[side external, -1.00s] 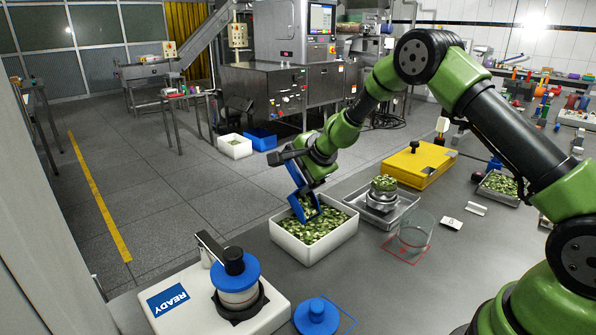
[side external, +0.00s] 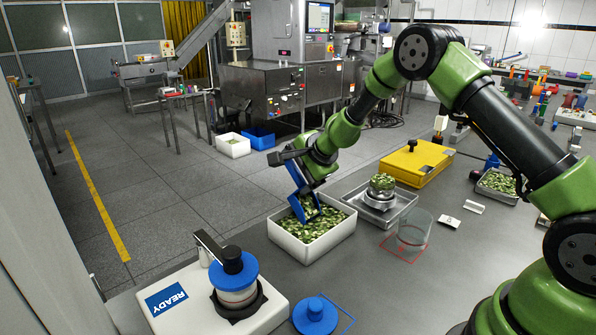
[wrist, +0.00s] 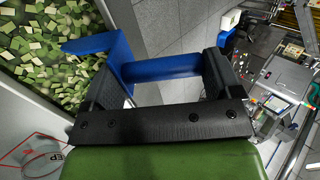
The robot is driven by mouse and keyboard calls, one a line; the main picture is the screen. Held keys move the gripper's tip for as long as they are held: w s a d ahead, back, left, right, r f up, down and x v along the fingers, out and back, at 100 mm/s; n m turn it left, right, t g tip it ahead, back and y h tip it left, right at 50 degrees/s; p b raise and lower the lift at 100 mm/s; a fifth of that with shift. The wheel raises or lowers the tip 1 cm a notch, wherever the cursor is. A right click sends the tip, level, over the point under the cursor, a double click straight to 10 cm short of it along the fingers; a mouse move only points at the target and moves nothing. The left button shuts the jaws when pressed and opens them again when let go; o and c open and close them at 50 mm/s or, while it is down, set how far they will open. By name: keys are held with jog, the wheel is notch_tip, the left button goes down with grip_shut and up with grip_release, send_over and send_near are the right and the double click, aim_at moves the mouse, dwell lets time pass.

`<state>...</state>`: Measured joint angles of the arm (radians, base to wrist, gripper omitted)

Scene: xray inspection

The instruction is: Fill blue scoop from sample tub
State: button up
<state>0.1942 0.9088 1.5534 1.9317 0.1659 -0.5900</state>
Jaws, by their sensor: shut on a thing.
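The blue scoop (side external: 296,190) hangs from my gripper (side external: 292,163) over the white sample tub (side external: 303,254). My gripper is shut on its handle, which also shows in the wrist view as a blue bar (wrist: 160,69) between the fingers. The scoop is tilted steeply, with its lower end at the green and cream flakes (side external: 306,231) in the tub. Some flakes show inside the scoop's lower part. In the wrist view the flakes (wrist: 50,50) lie at the upper left, beside the scoop's blue edge. How deep the scoop sits is unclear.
A metal tray (side external: 397,203) with a flake-filled glass dish (side external: 382,184) stands right of the tub. An empty glass beaker (side external: 413,228) stands on a red-outlined square. A yellow case (side external: 417,163) lies behind. A white READY device (side external: 215,293) and a blue lid (side external: 315,316) are in front.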

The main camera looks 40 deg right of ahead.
jog(key=shift+s+f, duration=0.1)
jog(key=shift+s, duration=1.15)
dwell(2.8)
dwell(0.4)
jog(key=shift+r, duration=2.25)
